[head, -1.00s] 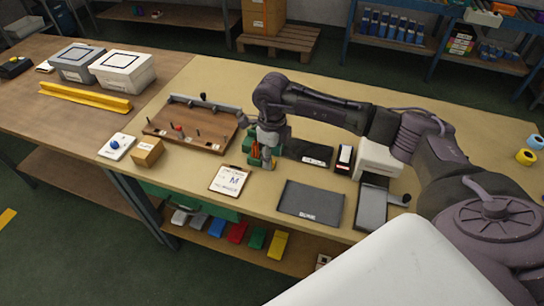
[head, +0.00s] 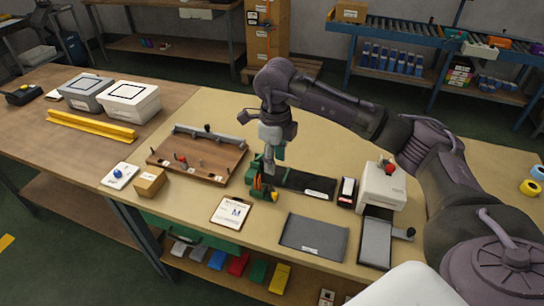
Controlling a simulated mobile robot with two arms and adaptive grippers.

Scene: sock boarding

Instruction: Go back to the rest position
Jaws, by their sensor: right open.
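My right arm comes in from the right and arches over the table. My right gripper (head: 273,165) points down, open, just behind and above a green holder (head: 257,186) with orange-handled tools in it. Whether its fingers touch the holder is too small to tell. My left gripper is not in view.
A wooden board with pegs (head: 197,156) lies left of the gripper. A clipboard (head: 232,212), a dark grey mat (head: 314,238) and a white machine (head: 382,187) are on the tabletop. Two lidded boxes (head: 130,101) and a yellow bar (head: 90,125) stand left. The table's back middle is clear.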

